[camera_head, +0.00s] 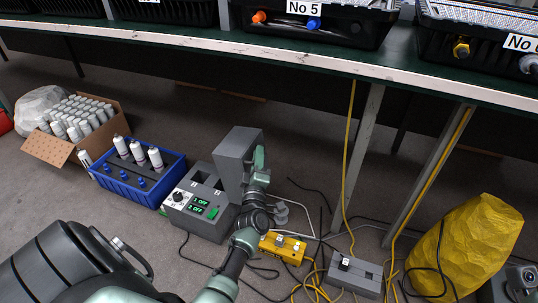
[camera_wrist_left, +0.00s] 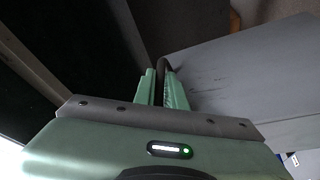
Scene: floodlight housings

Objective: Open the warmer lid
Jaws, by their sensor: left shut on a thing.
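The warmer (camera_head: 197,222) is a grey box on the floor with a dial, green "OFF" displays and a green switch on its front. Its grey lid (camera_head: 234,150) stands raised, roughly upright, above the box's right side. My left gripper (camera_head: 260,160) is at the lid's right side. In the left wrist view, the green fingers (camera_wrist_left: 161,84) are shut on a dark bar handle (camera_wrist_left: 162,64) beside the lid's grey face (camera_wrist_left: 235,65). The fingers partly hide the handle. My right gripper does not show.
A blue crate (camera_head: 172,193) with white bottles stands left of the warmer, beside a cardboard box (camera_head: 58,152) of bottles. A yellow power box (camera_head: 283,248), a grey box (camera_head: 356,271), loose cables and a yellow bag (camera_head: 462,245) lie right. The workbench edge (camera_head: 290,58) overhangs behind.

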